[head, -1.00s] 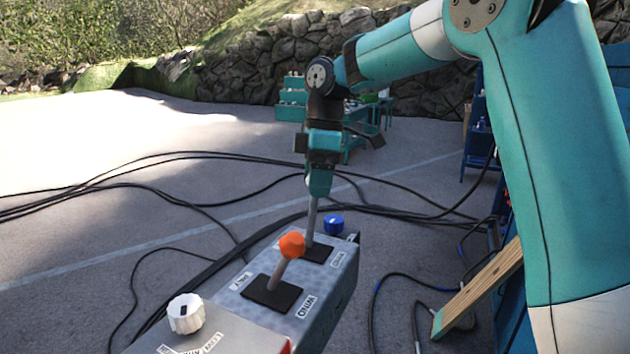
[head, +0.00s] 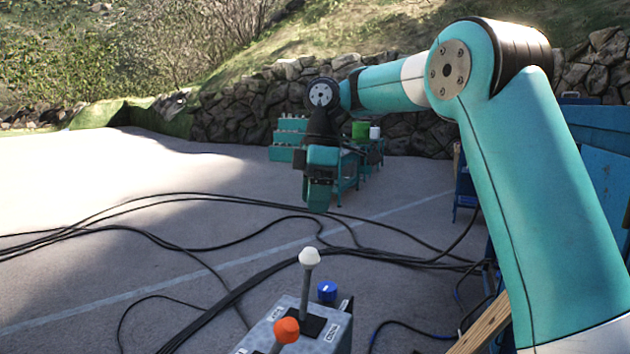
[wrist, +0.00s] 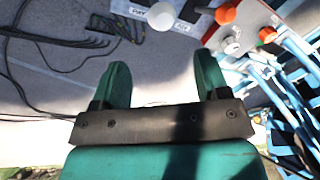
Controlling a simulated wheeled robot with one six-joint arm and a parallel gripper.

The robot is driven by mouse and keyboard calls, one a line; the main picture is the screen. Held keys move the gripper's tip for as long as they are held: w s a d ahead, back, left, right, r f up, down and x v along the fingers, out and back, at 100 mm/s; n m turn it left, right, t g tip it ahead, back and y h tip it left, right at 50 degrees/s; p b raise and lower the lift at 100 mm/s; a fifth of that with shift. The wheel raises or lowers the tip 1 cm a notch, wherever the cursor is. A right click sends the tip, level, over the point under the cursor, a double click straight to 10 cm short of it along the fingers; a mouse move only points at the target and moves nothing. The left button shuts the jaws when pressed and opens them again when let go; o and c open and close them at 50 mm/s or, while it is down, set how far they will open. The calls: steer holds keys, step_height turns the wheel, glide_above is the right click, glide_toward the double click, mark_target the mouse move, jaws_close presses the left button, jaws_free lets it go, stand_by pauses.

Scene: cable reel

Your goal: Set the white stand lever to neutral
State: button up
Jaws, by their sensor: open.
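The white stand lever (head: 309,257) has a white ball on a grey shaft. It rises from a black plate on the grey control box and looks nearly upright in the head view, leaning very slightly right. Its white ball also shows at the top of the wrist view (wrist: 160,16). My gripper (head: 319,205) is above and beyond the lever, clear of it. In the wrist view its two teal fingers (wrist: 162,68) are apart with nothing between them. The lever's markings are too small to read surely.
An orange-knobbed lever (head: 287,330) stands in front of the white one. A blue knob (head: 327,291) sits just behind it to the right. Black cables (head: 130,228) lie over the ground. A wooden plank (head: 484,325) leans at the right.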

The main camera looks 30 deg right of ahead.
steer(key=shift+r, duration=0.1)
steer(key=shift+c, duration=0.5)
steer(key=shift+d, duration=0.1)
steer(key=c, duration=0.3)
steer(key=s+d+n+b, duration=0.1)
steer(key=s+d+n+t+b, duration=0.1)
steer(key=n+b, duration=0.1)
steer(key=s+d+n+b, duration=0.1)
steer(key=n+b, duration=0.1)
steer(key=shift+s+d+f+t, duration=0.25)
steer(key=shift+d+f+t, duration=0.05)
steer(key=shift+d+f, duration=0.1)
jaws_close()
steer(key=s+d+n+t+y+b, duration=0.1)
steer(key=s+d+n+t+b, duration=0.15)
steer(key=s+n+b, duration=0.4)
steer(key=w+a+f+n, duration=0.1)
steer(key=w+a+f, duration=0.4)
steer(key=f, duration=0.4)
steer(key=shift+w+a+n+g+b, duration=0.2)
steer(key=shift+w+n+g+b, duration=0.2)
steer(key=shift+w, duration=0.15)
